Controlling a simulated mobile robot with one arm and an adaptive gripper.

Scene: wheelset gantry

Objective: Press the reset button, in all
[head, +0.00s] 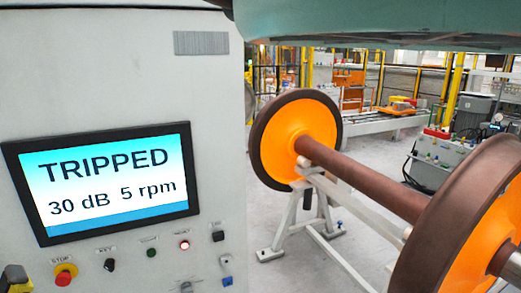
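A grey control cabinet (120,90) fills the left of the head view. Its screen (110,180) reads "TRIPPED", "30 dB", "5 rpm". Below the screen is a row of controls: a red mushroom button on a yellow base (64,274) labelled STOP, a black key switch (110,264), a small green button (151,253), a small red lit button or lamp (184,245) and a black switch (218,236). The labels above the green and red ones are too small to read, so I cannot tell which is the reset button.
A wheelset with orange-faced wheels (290,130) and a brown axle (365,180) stands on a pale frame (290,222) right of the cabinet. A large teal body (380,22) overhangs the top right.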

